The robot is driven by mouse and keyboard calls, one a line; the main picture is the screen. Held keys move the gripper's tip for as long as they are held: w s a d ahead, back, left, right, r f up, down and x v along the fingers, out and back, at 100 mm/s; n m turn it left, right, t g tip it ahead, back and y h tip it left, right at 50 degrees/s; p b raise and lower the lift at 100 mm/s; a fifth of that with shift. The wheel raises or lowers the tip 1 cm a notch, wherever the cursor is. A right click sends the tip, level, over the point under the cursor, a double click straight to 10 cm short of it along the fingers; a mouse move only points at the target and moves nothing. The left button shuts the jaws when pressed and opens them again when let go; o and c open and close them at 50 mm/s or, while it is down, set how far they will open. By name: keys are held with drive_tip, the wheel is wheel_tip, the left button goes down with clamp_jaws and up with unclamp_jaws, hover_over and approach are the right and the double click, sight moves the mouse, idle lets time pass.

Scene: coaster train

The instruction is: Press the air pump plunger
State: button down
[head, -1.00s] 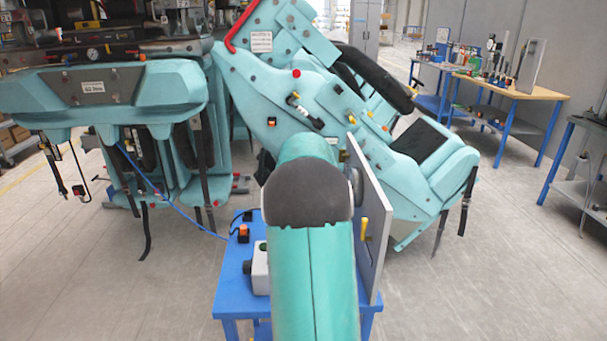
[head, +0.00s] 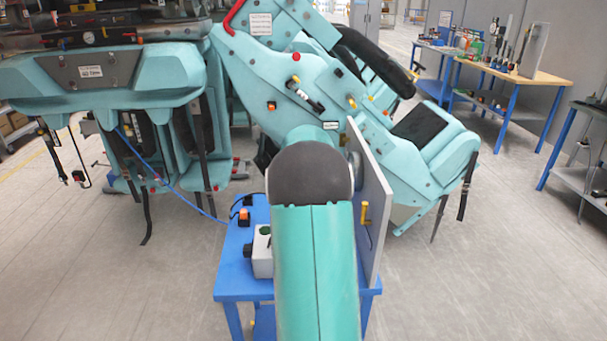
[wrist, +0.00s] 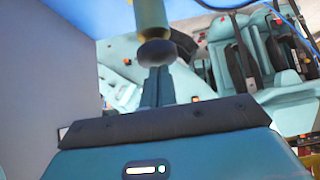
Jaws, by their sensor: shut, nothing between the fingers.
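In the wrist view, a pump-like cylinder with an olive collar (wrist: 154,17) and a dark rounded knob (wrist: 157,53) hangs down from the top of the picture; it looks like the air pump plunger. My gripper (wrist: 157,73) has its dark fingers together right at the knob's end. They seem to touch it or nearly so; I cannot tell which. Nothing is between the fingers. In the head view my arm hides the pump and my gripper, over the blue table (head: 234,279).
An upright grey panel (head: 370,200) with a yellow handle (head: 364,214) stands on the table's right side. A grey box with a green button (head: 263,250) and an orange switch (head: 244,217) are at left. The teal coaster train (head: 330,95) stands behind.

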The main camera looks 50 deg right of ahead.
drive_tip(key=w+d+r+v, duration=0.1)
drive_tip(key=r+v, duration=0.1)
drive_tip(key=v, duration=1)
drive_tip(key=shift+r, duration=0.25)
idle(1.0)
wheel_tip(320, 180, up, 5)
drive_tip(key=shift+s+r, duration=0.1)
